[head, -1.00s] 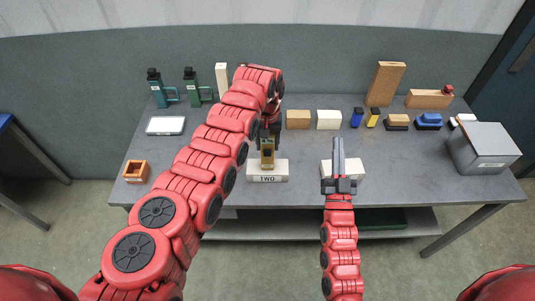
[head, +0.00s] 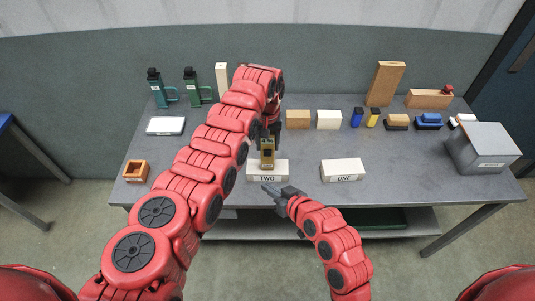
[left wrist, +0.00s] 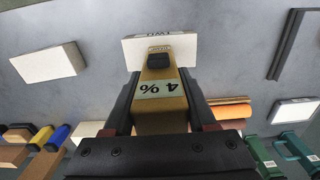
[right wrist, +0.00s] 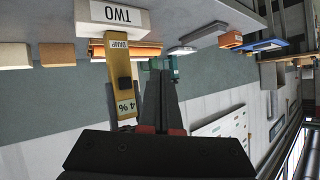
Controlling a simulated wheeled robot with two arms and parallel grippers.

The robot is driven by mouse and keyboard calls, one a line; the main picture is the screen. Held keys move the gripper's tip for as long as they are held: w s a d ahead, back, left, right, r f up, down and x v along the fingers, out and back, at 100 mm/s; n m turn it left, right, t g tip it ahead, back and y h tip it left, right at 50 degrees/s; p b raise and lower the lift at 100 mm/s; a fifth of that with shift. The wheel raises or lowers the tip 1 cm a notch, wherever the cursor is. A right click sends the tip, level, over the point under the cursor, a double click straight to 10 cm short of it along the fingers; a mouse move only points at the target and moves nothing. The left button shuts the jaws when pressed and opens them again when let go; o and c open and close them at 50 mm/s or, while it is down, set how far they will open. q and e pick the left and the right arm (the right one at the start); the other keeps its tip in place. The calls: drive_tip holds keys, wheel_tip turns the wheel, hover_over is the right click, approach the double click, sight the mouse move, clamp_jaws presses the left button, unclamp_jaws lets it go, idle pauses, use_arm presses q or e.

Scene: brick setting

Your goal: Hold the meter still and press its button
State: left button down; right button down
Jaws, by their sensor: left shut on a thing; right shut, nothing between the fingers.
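The meter (head: 267,155) is a slim yellow-brown device with a dark button (left wrist: 159,60) and a pale display reading 4 %. My left gripper (left wrist: 158,85) is shut on the meter, a finger on each side. The meter overlaps the white block marked TWO (head: 267,177) in the head view; I cannot tell if they touch. In the right wrist view the meter (right wrist: 116,65) shows its button and a DAMP label. My right gripper (head: 267,188) is shut and empty, its tips in front of block TWO, apart from the meter.
A white block marked ONE (head: 343,170) stands to the right on the grey table (head: 300,205). Several blocks, two bottles (head: 192,87) and a grey box (head: 483,149) line the back and right side.

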approach(264, 156)
drive_tip(key=shift+s+a+f+x, duration=0.1)
drive_tip(key=shift+s+a+x, duration=0.05)
drive_tip(key=shift+x, duration=0.75)
drive_tip(key=shift+s+a+f+x, duration=0.1)
drive_tip(key=shift+s+x, duration=0.05)
drive_tip(key=shift+x, duration=0.7)
drive_tip(key=shift+s+a+f+x, duration=0.1)
drive_tip(key=shift+s+a+x, duration=0.05)
drive_tip(key=shift+x, duration=0.75)
drive_tip(key=shift+w, duration=0.35)
drive_tip(key=shift+w+r, duration=0.1)
drive_tip(key=shift+w, duration=0.35)
idle(0.8)
drive_tip(key=shift+s, duration=0.85)
drive_tip(key=shift+s, duration=0.15)
